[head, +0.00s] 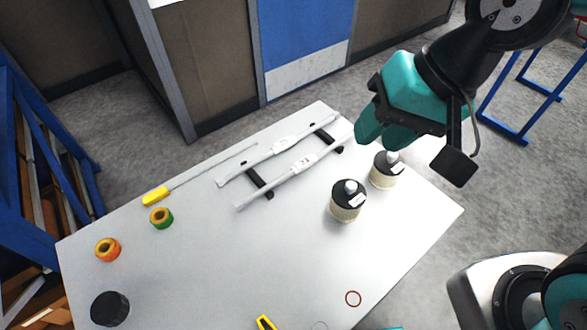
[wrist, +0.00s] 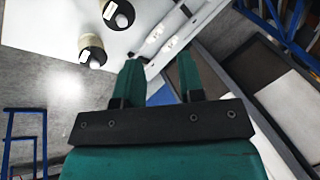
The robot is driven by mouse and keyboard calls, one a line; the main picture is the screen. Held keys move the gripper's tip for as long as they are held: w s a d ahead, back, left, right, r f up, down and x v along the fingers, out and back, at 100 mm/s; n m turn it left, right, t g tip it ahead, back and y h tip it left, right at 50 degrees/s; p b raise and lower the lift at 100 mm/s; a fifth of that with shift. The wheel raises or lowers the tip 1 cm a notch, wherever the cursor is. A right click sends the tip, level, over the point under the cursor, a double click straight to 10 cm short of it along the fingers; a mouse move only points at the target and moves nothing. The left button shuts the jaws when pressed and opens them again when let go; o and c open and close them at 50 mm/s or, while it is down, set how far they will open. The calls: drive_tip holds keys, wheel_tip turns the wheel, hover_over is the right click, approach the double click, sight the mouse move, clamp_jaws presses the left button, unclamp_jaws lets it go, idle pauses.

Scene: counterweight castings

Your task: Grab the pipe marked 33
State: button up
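Two slim white pipes lie side by side on two black rests on the white table. The far pipe (head: 262,156) and the near pipe (head: 275,181) each carry a white label near the middle; the numbers are too small to read, so I cannot tell which is marked 33. Parts of both pipes show in the wrist view, beyond my fingertips. My gripper (head: 376,137) is above the table's right end, to the right of the pipes. In the wrist view my gripper (wrist: 160,58) has its two teal fingers apart with nothing between them.
Two cream canisters with black tops (head: 347,205) (head: 387,172) stand right of the pipes. A yellow-handled rod (head: 157,196), green ring (head: 161,218), orange ring (head: 108,249) and black disc (head: 110,309) lie left. The table's middle front is mostly clear.

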drive_tip(key=w+a+f+m+t+b, duration=0.1)
drive_tip(key=w+f+m+t+b, duration=0.3)
drive_tip(key=w+f+m, duration=0.6)
drive_tip(key=m, duration=0.1)
approach(305, 164)
drive_tip(key=shift+w+a+f+h, duration=0.15)
drive_tip(key=shift+w+a+f, duration=0.15)
drive_tip(key=shift+f, duration=0.25)
drive_tip(key=shift+w+a+f+h, duration=0.15)
drive_tip(key=shift+w+a+f, duration=0.15)
drive_tip(key=shift+f, duration=0.3)
drive_tip(key=shift+p+x, duration=0.65)
drive_tip(key=shift+x, duration=2.5)
drive_tip(key=shift+w+r, duration=0.1)
clamp_jaws()
